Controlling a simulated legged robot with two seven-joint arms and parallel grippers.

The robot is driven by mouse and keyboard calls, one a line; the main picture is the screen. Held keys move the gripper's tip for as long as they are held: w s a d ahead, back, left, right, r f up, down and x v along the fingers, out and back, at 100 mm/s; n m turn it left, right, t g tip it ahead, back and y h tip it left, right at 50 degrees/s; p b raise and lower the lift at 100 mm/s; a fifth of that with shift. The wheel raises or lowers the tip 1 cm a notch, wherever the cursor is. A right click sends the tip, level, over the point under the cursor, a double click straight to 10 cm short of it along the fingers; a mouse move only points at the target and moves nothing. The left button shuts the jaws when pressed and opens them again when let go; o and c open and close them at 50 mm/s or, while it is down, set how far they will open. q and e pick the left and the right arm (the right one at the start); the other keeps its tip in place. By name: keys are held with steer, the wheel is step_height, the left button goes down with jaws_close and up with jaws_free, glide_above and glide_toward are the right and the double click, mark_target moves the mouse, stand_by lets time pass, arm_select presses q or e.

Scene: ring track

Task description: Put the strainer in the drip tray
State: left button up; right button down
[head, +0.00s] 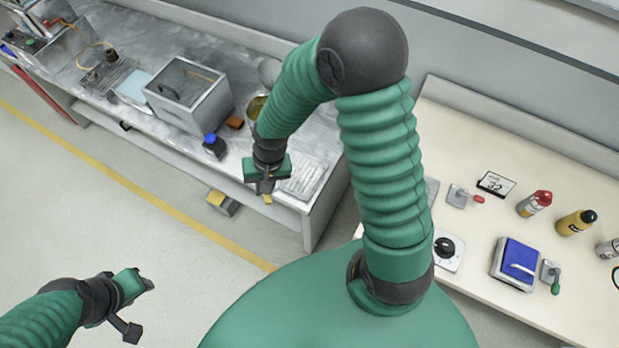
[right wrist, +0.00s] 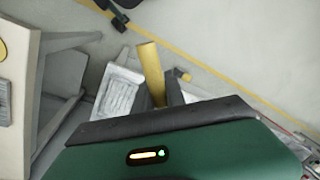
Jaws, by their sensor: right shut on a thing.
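My right gripper (head: 266,188) is over the front edge of the left bench, shut on a yellow handle, which I take to be the strainer (right wrist: 151,70). In the head view only a small yellow end shows below the fingers; no mesh bowl can be made out. The drip tray (head: 308,178) looks like the pale grey, ribbed flat tray at the bench's right end, just right of the gripper. It also shows in the right wrist view (right wrist: 118,96), left of the handle. My left gripper (head: 144,290) is low over the floor at left, apart from everything; its jaw opening is unclear.
On the left bench (head: 165,125) stand a grey metal box (head: 190,95), a blue-topped jar (head: 214,145) and a round pot (head: 256,106) partly behind my arm. A yellow-topped block (head: 222,203) is on the floor. The right table (head: 480,220) holds bottles, switches and a blue-topped scale (head: 517,262).

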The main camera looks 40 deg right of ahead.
steer(key=s+f+m+t+h, duration=0.1)
steer(key=s+f+m, duration=0.35)
steer(key=m, duration=0.35)
steer(key=w+d+f+p, duration=0.5)
steer(key=w+d+f, duration=0.1)
steer(key=w+d, duration=0.5)
steer(key=shift+w, duration=0.4)
steer(key=c, duration=1.4)
jaws_free()
steer(key=shift+s, duration=0.15)
